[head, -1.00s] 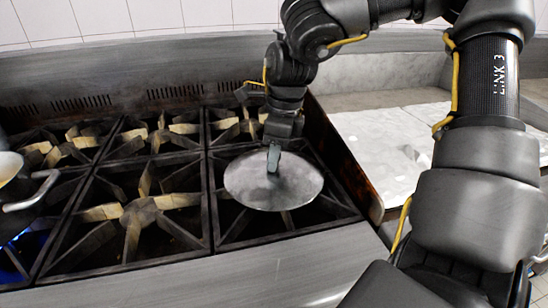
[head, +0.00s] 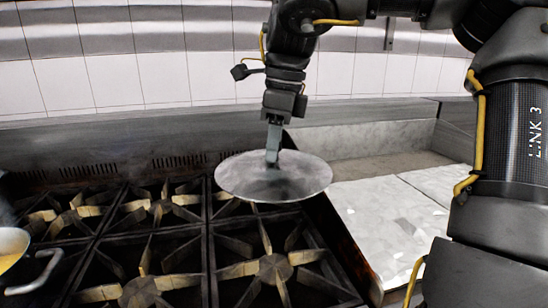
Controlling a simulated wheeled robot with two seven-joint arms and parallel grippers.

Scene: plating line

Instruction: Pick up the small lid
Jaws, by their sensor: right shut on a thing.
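The small lid (head: 260,182) is a round, flat grey metal disc. It hangs roughly level in the air above the right-hand burners of the stove. My right gripper (head: 272,158) points straight down and is shut at the middle of the lid, where its fingertips hide whatever they grip. The burner grate under the lid is bare. My left gripper is not in view.
The black stove grates (head: 142,285) spread below. A pot (head: 12,243) with a metal handle stands at the left edge. A pale counter (head: 392,222) lies right of the stove, beyond a dark side panel. A tiled wall (head: 130,75) stands behind.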

